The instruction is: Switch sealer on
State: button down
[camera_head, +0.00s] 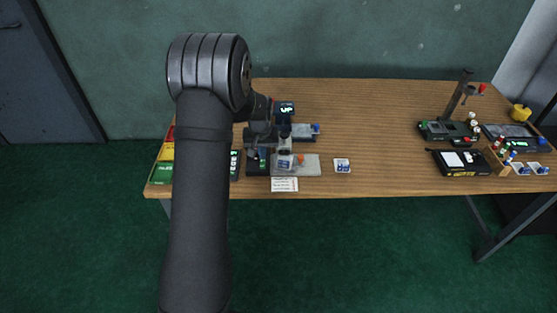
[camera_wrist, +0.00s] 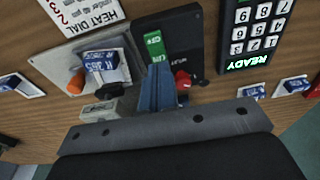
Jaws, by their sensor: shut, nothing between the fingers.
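My gripper (camera_wrist: 158,75) shows in the wrist view as blue-grey fingers, shut with nothing between them. Its tips are over the lower edge of a dark box (camera_wrist: 178,30), close to a green labelled piece (camera_wrist: 153,43). A red knob (camera_wrist: 183,79) sits just right of the fingers. I cannot tell whether the fingers touch the box. Left of it is a grey plate (camera_wrist: 122,45) with an orange knob (camera_wrist: 76,82) and a blue-and-white packet (camera_wrist: 101,64). A "HEAT DIAL" card (camera_wrist: 85,12) lies beside it. I cannot tell for certain which device is the sealer.
A keypad (camera_wrist: 255,30) showing "READY" is right of the box in the wrist view. In the head view, a small display (camera_head: 287,108) stands behind the plate. A packet (camera_head: 342,166) lies to its right. The middle of the wooden table (camera_head: 375,125) is clear.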

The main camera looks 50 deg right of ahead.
jog(key=shift+f, duration=0.85)
jog(key=shift+r, duration=3.6)
jog(key=shift+f, duration=3.55)
